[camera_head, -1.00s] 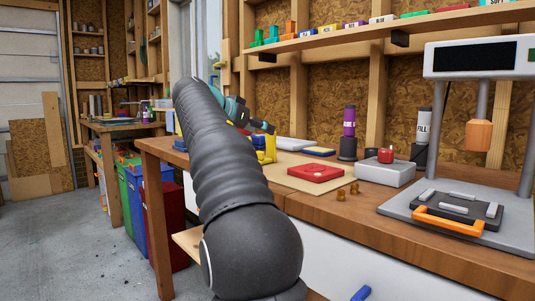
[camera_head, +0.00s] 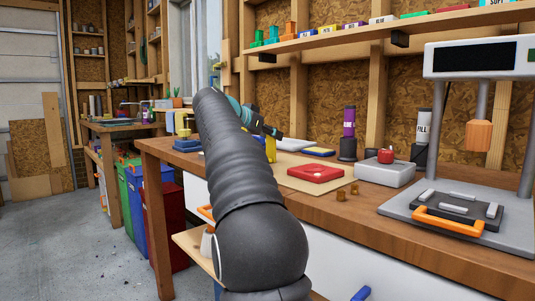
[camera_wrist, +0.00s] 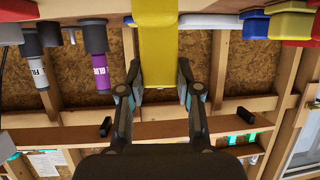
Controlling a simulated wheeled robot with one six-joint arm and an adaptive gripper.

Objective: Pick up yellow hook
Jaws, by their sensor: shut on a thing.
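The yellow hook (camera_wrist: 158,45) fills the upper middle of the wrist view, between the two fingers of my gripper (camera_wrist: 158,78). The fingers are shut on it from both sides. In the head view only a narrow yellow piece of the hook (camera_head: 270,149) shows past my dark arm, below the teal and black gripper (camera_head: 262,127). The arm hides the rest. I cannot tell whether the hook touches the bench.
The wooden bench (camera_head: 365,212) holds a red block (camera_head: 316,174), a grey box with a red knob (camera_head: 386,171) and a press (camera_head: 465,60) at right. A blue part (camera_head: 187,144) stands left of my arm. Coloured bins (camera_head: 148,205) stand below at left.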

